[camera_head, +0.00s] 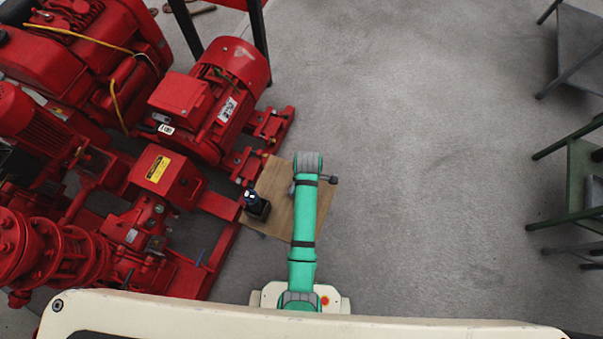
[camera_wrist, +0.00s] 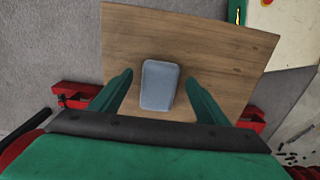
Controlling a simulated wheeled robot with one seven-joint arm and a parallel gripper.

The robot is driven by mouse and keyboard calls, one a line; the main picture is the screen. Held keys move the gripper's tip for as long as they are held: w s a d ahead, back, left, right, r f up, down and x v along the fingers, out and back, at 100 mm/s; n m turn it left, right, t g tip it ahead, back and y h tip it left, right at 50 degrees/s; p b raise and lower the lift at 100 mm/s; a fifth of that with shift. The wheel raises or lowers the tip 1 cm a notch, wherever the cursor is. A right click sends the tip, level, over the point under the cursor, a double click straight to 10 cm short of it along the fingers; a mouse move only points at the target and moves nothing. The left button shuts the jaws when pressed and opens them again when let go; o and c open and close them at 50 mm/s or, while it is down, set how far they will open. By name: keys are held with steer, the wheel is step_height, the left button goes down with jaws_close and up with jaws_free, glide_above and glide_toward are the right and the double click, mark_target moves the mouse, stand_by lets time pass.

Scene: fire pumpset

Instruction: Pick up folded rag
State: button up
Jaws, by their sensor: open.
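The folded rag (camera_wrist: 160,85) is a small grey-blue rounded block lying on a wooden board (camera_wrist: 205,50) in the wrist view. My gripper (camera_wrist: 160,88) is open, with one green finger on the left of the rag and one on the right. Gaps of bare wood show between the rag and both fingers; I cannot tell the height of the fingertips over the board. In the head view the board (camera_head: 272,205) lies beside the red pump base, partly under my green arm. The rag is not clearly visible there.
A small dark object with a blue-white top (camera_head: 256,206) stands on the board's left part. Red pump machinery (camera_head: 150,210) fills the left side. A green table (camera_head: 580,175) stands at the right. The grey floor (camera_head: 430,150) between is clear.

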steer(key=shift+f, duration=0.4)
steer(key=shift+c, duration=0.4)
steer(key=c, duration=0.8)
steer(key=shift+r, duration=0.1)
steer(key=shift+c, duration=0.2)
